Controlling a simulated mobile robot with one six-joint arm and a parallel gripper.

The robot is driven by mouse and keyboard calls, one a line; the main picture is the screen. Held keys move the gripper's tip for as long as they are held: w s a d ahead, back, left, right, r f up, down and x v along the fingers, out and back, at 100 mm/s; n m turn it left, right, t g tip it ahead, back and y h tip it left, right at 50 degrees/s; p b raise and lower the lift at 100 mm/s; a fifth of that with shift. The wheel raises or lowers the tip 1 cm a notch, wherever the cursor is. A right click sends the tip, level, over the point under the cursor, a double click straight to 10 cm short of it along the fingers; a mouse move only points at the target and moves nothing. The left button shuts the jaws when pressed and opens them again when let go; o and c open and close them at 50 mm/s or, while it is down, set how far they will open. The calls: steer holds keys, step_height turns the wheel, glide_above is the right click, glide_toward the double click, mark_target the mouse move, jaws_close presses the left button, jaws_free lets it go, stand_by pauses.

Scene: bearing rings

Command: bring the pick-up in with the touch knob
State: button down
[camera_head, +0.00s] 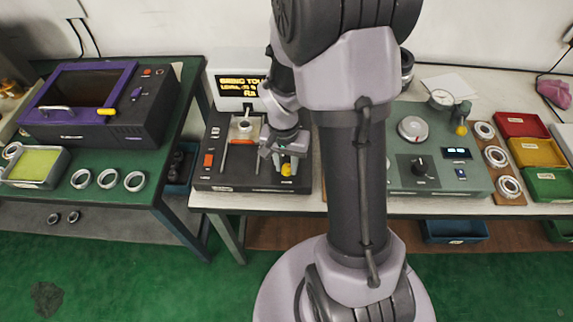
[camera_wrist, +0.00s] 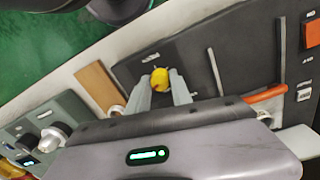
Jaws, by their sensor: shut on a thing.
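The yellow touch knob (camera_head: 287,169) is at the front right of the black tester (camera_head: 235,182). It also shows in the wrist view (camera_wrist: 160,78), at the fingertips. My gripper (camera_head: 286,160) reaches down over the knob and is shut on it. In the wrist view my gripper (camera_wrist: 160,88) has one finger on each side of the knob. The pick-up cannot be told apart clearly; the tester carries a pale spindle (camera_head: 244,126) and thin upright rods. A display (camera_head: 240,88) behind has yellow text, partly hidden by my arm.
An orange-red switch (camera_head: 208,160) is on the tester's left. A green-grey gauge unit (camera_head: 440,180) stands to the right, past my arm. A purple-lidded machine (camera_head: 85,95) and several loose rings stand on the left table. Coloured bins (camera_head: 540,152) are at far right.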

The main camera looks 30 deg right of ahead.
mark_target(284, 167)
stand_by(0.5)
steer(key=c, duration=1.1)
jaws_free()
steer(key=shift+c, duration=0.2)
step_height(284, 167, up, 17)
steer(key=p, duration=0.7)
steer(key=shift+w+a+r, duration=0.2)
steer(key=shift+w+a, duration=0.05)
steer(key=s+a+r+n+t+y+b, duration=0.1)
steer(key=s+a+r+n+t+b, duration=0.1)
steer(key=s+a, duration=0.4)
steer(key=s+a+r+n+t+y+b, duration=0.1)
steer(key=s+a+r+n+t+b, duration=0.1)
steer(key=s+a+r, duration=0.4)
steer(key=shift+a+r+n+t, duration=0.5)
steer(key=shift+a+r+t, duration=0.25)
steer(key=shift+a+t, duration=0.25)
